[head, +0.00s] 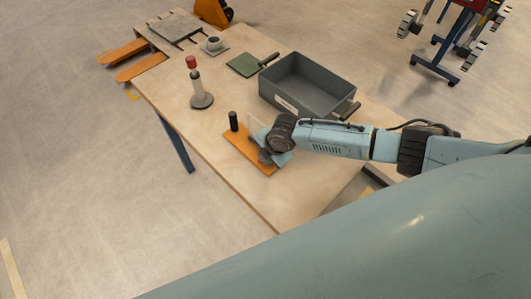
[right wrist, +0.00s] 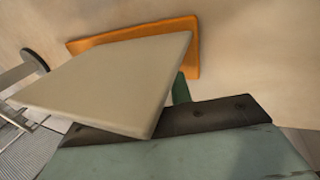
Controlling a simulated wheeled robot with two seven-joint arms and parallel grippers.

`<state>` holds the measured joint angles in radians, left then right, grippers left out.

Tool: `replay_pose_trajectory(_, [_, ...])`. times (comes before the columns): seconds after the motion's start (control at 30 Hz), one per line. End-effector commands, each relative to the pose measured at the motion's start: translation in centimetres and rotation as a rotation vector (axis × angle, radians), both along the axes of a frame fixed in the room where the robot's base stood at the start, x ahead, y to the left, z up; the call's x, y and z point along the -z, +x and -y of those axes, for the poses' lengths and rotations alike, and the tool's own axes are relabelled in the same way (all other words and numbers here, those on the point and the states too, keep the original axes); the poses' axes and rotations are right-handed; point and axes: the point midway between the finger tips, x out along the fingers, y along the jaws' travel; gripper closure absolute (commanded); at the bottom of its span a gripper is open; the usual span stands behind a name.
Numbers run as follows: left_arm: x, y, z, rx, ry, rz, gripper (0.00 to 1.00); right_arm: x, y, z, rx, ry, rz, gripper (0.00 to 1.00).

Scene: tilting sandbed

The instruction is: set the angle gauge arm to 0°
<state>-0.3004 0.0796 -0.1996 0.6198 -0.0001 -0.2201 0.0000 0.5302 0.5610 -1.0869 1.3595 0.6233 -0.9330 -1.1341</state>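An orange base plate (head: 240,143) lies on the wooden table with an upright black post (head: 233,121) at its far end. A pale flat panel (head: 255,129) stands near the middle of the plate. I cannot make out a scale or an angle reading. My right gripper (head: 270,155) is at the near right end of the orange plate, by the panel. In the right wrist view the pale panel (right wrist: 110,83) is large and close, with the orange plate (right wrist: 150,30) behind it. A teal finger shows partly behind the panel. Finger opening and grip are hidden. My left gripper is out of view.
A grey bin (head: 318,100) stands behind my right gripper. The table's left front edge is clear.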

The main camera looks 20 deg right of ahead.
Motion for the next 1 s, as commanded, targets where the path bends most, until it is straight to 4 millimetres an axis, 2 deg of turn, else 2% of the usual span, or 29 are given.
replay_pose_trajectory(0.03, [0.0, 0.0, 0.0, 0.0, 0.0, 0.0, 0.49, 0.1, -0.1, 0.0, 0.0, -0.001, -0.002, 0.72])
replay_pose_trajectory(0.13, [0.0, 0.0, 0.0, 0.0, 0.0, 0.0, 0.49, 0.0, 0.0, 0.0, 0.0, 0.0, 0.0, 0.61])
replay_pose_trajectory(0.4, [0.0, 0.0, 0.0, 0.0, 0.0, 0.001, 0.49, -0.2, 0.1, 0.0, 0.0, 0.001, 0.003, 0.61])
replay_pose_trajectory(0.53, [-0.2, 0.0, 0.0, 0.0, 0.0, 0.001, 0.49, -0.9, -0.1, 0.1, 0.001, 0.001, 0.003, 0.61])
replay_pose_trajectory(0.67, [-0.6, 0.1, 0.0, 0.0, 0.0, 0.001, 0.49, -2.7, -0.7, 0.3, -0.001, 0.001, 0.003, 0.61])
replay_pose_trajectory(1.0, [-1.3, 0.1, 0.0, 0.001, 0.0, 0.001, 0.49, -9.0, -2.8, 1.1, 0.0, 0.001, 0.004, 0.61])
